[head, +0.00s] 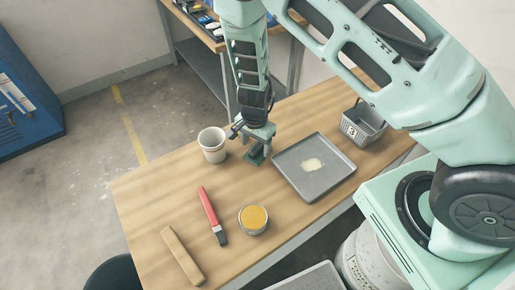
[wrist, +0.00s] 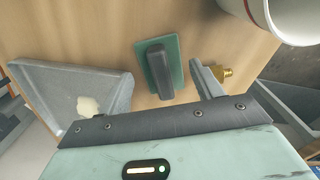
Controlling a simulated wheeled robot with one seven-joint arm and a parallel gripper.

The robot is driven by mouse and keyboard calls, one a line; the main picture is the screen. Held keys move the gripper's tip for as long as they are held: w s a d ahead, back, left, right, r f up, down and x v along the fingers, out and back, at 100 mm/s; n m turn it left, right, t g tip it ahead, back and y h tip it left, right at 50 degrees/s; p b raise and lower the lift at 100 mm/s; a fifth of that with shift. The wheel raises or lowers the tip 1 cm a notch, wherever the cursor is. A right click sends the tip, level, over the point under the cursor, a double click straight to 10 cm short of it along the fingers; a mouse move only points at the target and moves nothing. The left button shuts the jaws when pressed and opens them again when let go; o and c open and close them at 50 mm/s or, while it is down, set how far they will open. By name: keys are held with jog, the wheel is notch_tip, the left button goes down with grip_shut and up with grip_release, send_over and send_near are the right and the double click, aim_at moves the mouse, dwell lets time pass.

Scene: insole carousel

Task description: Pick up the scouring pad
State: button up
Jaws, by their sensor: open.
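The scouring pad (head: 254,156) is a green rectangle with a dark grey block handle on top. It lies on the wooden table, left of the grey tray, partly hidden by my gripper in the head view. In the wrist view the pad (wrist: 174,62) lies ahead of the palm, its handle running away from me. My gripper (head: 258,143) points down just above the pad. Its jaws are open and the handle is in line with the gap between them. The right finger shows clearly; the left one blends with the grey tray behind it. I see no grip on the handle.
The grey tray (head: 289,181) with a cream patch is close on the right, a white cup (head: 212,146) close on the left. A grey basket (head: 359,128) stands behind the tray. A red-handled tool (head: 210,210), a yellow-filled tin (head: 253,218) and a wooden bar (head: 182,256) lie in front.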

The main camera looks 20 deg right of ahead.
aim_at(256, 148)
jog(key=shift+f, duration=1.45)
jog(key=c, duration=0.8)
jog(key=shift+c, duration=0.2)
jog(key=shift+r, duration=0.15)
notch_tip(256, 148, up, 10)
jog(key=shift+f+b, duration=0.1)
jog(key=shift+b, duration=0.55)
